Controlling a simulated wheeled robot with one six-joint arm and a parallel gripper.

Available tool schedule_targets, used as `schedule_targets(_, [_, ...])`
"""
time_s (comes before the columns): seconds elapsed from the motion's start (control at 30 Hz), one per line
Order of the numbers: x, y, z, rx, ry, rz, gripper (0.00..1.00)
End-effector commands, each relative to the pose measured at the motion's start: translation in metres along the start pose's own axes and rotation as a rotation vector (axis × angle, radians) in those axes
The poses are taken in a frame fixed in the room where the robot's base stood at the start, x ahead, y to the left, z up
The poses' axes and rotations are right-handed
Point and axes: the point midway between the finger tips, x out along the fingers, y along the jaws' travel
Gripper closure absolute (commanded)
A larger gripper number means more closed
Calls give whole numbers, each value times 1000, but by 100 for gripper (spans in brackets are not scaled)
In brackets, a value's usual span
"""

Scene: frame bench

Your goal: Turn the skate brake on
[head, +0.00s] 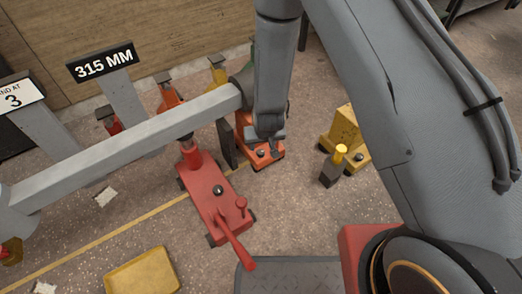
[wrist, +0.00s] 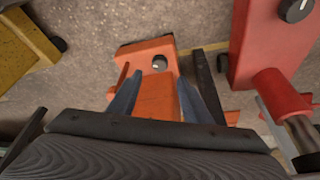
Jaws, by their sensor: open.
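An orange skate (head: 264,158) stands on the floor under my gripper (head: 268,143). A round dark knob (wrist: 160,63) with a pale mark is on its top, just beyond my fingertips in the wrist view. My gripper (wrist: 160,82) is open, its two fingers apart above the orange body (wrist: 157,98), with nothing between them that I can see held. A red skate (head: 208,190) stands to the left, with a dark knob, a short post and a long red handle. Its knob (wrist: 297,9) shows at the wrist view's upper right. Part of the orange skate is hidden by my arm in the head view.
A grey beam (head: 120,138) crosses above the floor at left, close to my gripper. A yellow tray (head: 143,274) lies at front left. Floor between is mostly clear.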

Motion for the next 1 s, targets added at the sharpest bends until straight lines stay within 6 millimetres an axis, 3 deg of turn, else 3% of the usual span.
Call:
schedule_targets(0.5, [70,2,2,1,1,2,55])
schedule_targets(0.93, [80,1,1,1,1,2,55])
schedule_targets(1.0, [80,1,1,1,1,2,64])
